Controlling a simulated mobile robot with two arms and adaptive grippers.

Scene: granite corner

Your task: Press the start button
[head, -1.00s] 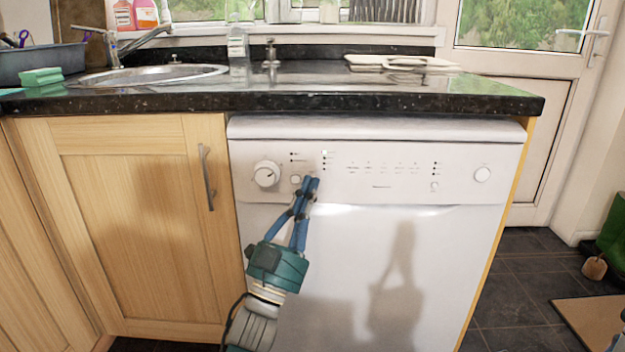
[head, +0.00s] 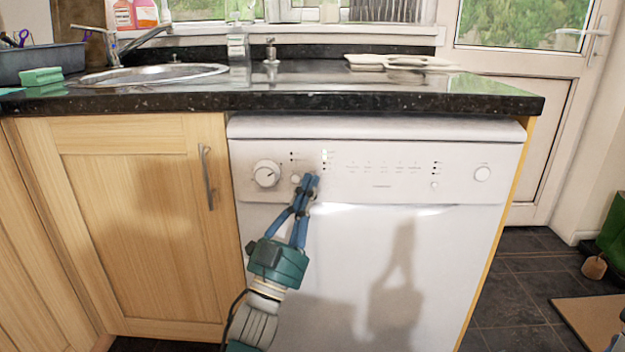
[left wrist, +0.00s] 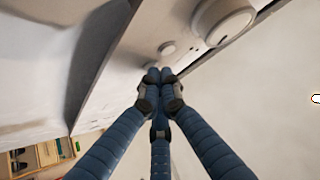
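The white dishwasher (head: 385,255) stands under the worktop with its control panel (head: 385,165) facing me. Its left end has a round dial (head: 266,174) and a small round button (head: 296,179). Another small button (head: 434,185) and a round knob (head: 482,174) are on the right. No label tells me which is the start button. My left gripper (head: 311,180) is shut and empty, its blue fingers together just right of the left button. In the left wrist view its fingertips (left wrist: 160,75) are close to a small button (left wrist: 167,48) beside the dial (left wrist: 222,22); I cannot tell whether they touch the panel.
The black worktop (head: 300,98) overhangs the panel from above. A wooden cupboard door (head: 135,215) with a metal handle (head: 207,178) is at the left. Dark floor tiles (head: 520,290) lie at the right.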

